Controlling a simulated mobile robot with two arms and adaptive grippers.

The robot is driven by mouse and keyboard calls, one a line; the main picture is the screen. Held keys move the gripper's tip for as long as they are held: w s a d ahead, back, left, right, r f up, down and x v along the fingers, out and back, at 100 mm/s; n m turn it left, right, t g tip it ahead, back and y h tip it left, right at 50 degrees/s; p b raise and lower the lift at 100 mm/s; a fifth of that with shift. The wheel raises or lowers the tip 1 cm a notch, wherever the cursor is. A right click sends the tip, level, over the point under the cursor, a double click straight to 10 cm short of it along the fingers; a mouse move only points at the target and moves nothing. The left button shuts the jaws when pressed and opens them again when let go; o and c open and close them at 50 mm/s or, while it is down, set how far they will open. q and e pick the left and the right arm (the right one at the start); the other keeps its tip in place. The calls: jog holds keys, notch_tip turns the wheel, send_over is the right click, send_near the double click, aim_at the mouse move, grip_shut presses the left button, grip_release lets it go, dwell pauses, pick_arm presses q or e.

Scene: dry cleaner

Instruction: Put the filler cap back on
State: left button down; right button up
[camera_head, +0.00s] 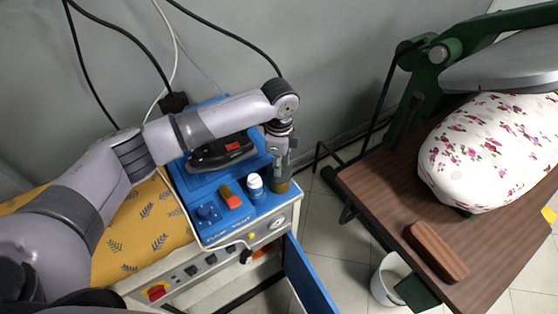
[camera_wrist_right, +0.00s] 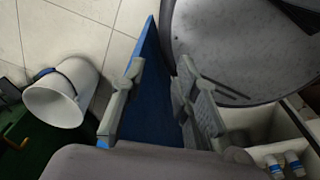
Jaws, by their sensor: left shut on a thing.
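My left gripper (camera_head: 279,158) points down at the right rear edge of the blue-topped steam unit (camera_head: 265,207). It is shut on a small olive-brown round piece (camera_head: 281,186), apparently the filler cap, at the unit's right edge. The fingers hide part of it, and I cannot tell whether it touches the top. No filler opening shows clearly. My right gripper shows only in the right wrist view (camera_wrist_right: 162,95), with its fingers apart and nothing clearly held. The unit's open blue door (camera_wrist_right: 148,75) shows between and beyond them.
A dark iron (camera_head: 222,151), a red-and-yellow piece (camera_head: 232,197), a white-and-blue bottle (camera_head: 254,186) and a blue knob (camera_head: 207,213) sit close together on the unit. The blue door (camera_head: 308,280) hangs open in front. A pressing table (camera_head: 380,192) and white bin (camera_head: 386,279) stand right.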

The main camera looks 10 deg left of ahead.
pick_arm(q)
jog(key=shift+p, duration=0.45)
dwell(0.6)
jog(key=c, duration=1.3)
grip_release()
jog(key=shift+o, duration=0.3)
jog(key=o, duration=0.4)
jog(key=shift+o, duration=0.2)
jog(key=shift+r, duration=0.1)
jog(key=shift+r+p, duration=3.4)
jog(key=shift+p, duration=0.4)
jog(key=shift+c, duration=0.4)
